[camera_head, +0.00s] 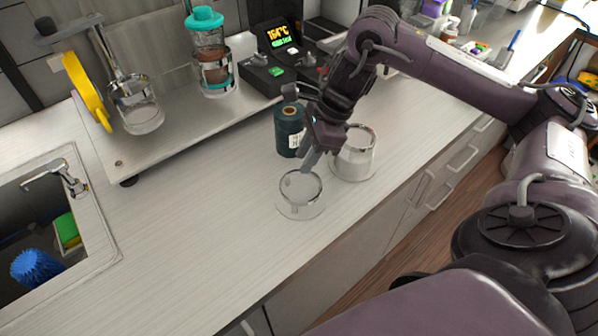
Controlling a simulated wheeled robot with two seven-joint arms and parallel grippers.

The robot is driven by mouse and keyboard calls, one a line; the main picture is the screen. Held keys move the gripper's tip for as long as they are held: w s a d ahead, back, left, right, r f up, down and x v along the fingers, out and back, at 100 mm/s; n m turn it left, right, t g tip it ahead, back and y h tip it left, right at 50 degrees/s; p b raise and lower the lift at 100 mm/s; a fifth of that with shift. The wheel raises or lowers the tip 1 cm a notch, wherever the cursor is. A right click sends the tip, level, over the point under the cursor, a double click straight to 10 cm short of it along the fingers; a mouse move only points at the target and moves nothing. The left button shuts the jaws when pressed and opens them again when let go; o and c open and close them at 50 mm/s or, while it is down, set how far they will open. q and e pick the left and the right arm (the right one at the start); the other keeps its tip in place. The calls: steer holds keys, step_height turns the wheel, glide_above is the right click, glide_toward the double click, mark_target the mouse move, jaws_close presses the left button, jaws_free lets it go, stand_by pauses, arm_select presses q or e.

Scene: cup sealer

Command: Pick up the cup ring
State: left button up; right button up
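Two clear round pieces stand on the white counter (200,245), and I cannot tell for sure which is the cup ring. The nearer, shorter one (299,207) has a grey rim. The larger one (354,168) stands behind it to the right and has a shiny rim. My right gripper (309,160) points down from above, with its fingertips just over or at the far rim of the shorter piece. I cannot tell whether it touches the rim. The finger gap is not clear, and no held thing shows. My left gripper is not in view.
A dark green roll (289,132) stands close behind my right gripper. A sealer with a yellow part (86,92) and a teal-lidded shaker (213,65) are on a raised shelf. A sink (40,235) lies at the left. The counter in front is clear.

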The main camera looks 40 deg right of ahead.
mark_target(298, 173)
steer(key=shift+s+a+f, duration=0.1)
steer(key=shift+a+f, duration=0.15)
steer(key=shift+f, duration=0.35)
steer(key=shift+b+x, duration=0.45)
steer(key=shift+x, duration=1.55)
steer(key=shift+r, duration=0.1)
jaws_close()
